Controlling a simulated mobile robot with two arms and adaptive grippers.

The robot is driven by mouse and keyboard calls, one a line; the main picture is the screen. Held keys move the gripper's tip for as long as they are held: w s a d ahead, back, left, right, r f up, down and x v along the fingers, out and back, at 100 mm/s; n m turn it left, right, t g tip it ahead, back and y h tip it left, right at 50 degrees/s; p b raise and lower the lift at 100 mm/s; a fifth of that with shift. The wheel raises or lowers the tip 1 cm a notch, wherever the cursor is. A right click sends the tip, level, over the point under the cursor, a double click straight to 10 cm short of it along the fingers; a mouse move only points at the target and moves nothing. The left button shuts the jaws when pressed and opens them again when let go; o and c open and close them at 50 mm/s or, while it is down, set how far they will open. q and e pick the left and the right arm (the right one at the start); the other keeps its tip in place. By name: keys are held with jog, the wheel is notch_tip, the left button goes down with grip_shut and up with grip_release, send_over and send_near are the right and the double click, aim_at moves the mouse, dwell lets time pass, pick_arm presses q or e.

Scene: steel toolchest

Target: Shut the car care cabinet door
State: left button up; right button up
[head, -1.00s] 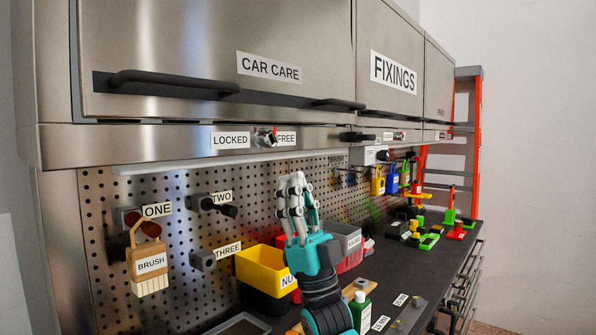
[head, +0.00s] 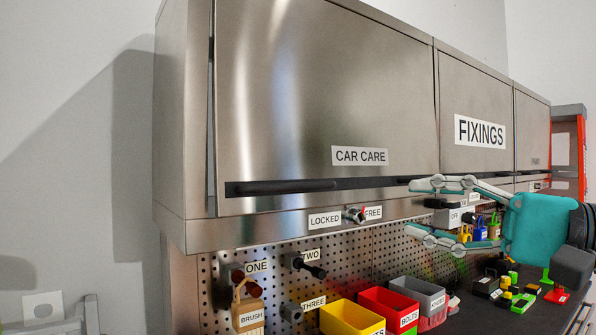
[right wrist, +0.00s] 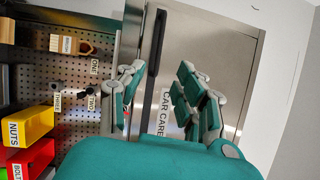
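The car care cabinet door (head: 300,90) is a brushed steel panel labelled CAR CARE in the head view. It hangs down almost flush with the cabinet front. A narrow dark gap shows along its left edge, so I cannot tell whether it is fully shut. Its black bar handle (head: 285,187) runs along the lower edge. A latch knob (head: 354,214) sits below, between LOCKED and FREE labels. My right gripper (head: 412,208) is open and empty, in front of the door's lower right corner. The right wrist view shows its fingers (right wrist: 162,92) apart, facing the door (right wrist: 190,50). My left gripper is out of view.
The FIXINGS cabinet (head: 480,100) adjoins on the right. Below are a pegboard (head: 225,300) with a hanging brush (head: 248,312), a yellow bin (head: 350,318), a red bin (head: 390,308) and a grey bin (head: 418,294). Small coloured items lie on the dark worktop behind my right gripper.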

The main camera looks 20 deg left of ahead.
jog(key=p, duration=0.7)
send_near(308, 188)
jog(key=shift+n+t, duration=0.3)
jog(key=shift+n, duration=0.1)
jog(key=x, duration=0.9)
jog(key=shift+a+r, duration=0.15)
jog(key=shift+a, duration=0.05)
jog(key=shift+w+a, duration=0.1)
jog(key=shift+a, duration=0.55)
jog(key=shift+c, duration=0.4)
grip_shut()
